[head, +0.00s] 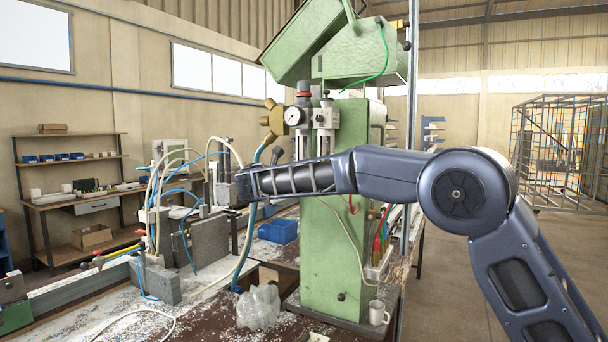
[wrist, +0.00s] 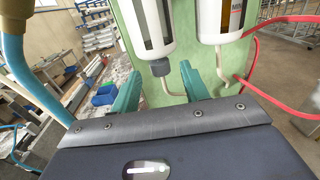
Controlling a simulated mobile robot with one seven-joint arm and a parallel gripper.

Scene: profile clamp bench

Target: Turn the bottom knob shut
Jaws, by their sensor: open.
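In the wrist view a small grey knob (wrist: 160,67) sits under the left white filter bowl (wrist: 146,22), with a thin bent tube running down from it. My gripper (wrist: 160,72) is open, with one teal finger to each side of the knob in the picture. I cannot tell whether either finger touches it. In the head view the filter unit with its round gauge (head: 294,116) is mounted on the green machine column (head: 336,255). My forearm crosses in front of the column there, and I cannot make out the knob or my fingers.
A second white bowl (wrist: 221,20) hangs to the right, close to my right finger. A red hose (wrist: 262,98) curves past on the right. A thick blue hose (wrist: 30,75) runs down on the left. A blue bin (head: 279,231) sits behind on the bench.

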